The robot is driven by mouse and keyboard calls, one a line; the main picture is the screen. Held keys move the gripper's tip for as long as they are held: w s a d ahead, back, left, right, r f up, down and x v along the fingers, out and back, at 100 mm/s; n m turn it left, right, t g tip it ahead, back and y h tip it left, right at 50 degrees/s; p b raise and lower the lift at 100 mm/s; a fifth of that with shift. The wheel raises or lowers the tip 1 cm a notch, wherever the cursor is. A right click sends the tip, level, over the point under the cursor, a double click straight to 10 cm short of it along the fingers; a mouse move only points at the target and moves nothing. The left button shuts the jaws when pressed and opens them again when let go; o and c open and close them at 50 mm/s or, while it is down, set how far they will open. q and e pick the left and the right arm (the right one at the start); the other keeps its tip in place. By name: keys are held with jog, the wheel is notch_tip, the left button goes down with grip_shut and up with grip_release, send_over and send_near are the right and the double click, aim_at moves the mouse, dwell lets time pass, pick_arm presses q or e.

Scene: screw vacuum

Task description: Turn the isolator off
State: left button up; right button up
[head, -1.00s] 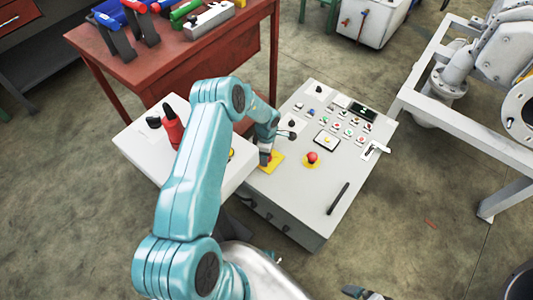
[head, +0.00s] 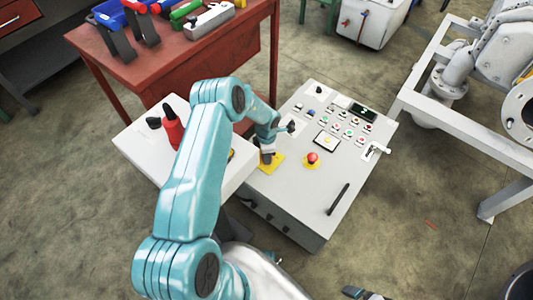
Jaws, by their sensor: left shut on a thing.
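The isolator (head: 277,164) shows as a yellow plate at the left side of the grey control panel in the head view. Its knob is mostly hidden by my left gripper (head: 267,157). My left gripper points down over the plate and is shut on the knob. The knob's exact angle cannot be read. A small part of what looks like my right gripper (head: 362,293) shows at the bottom edge, and its jaws cannot be made out.
The control panel (head: 290,205) also carries a red mushroom button (head: 312,159) on yellow, rows of small buttons, a white lever (head: 376,150) and a black handle (head: 338,198). A red table (head: 180,65) stands behind. A white pipe frame (head: 440,125) is at the right.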

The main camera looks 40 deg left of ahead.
pick_arm(q)
jog(key=o, duration=1.1)
jog(key=shift+c, duration=0.2)
jog(key=shift+r, duration=0.15)
notch_tip(320, 180, up, 16)
jog(key=p, duration=0.2)
jog(key=shift+p, duration=0.35)
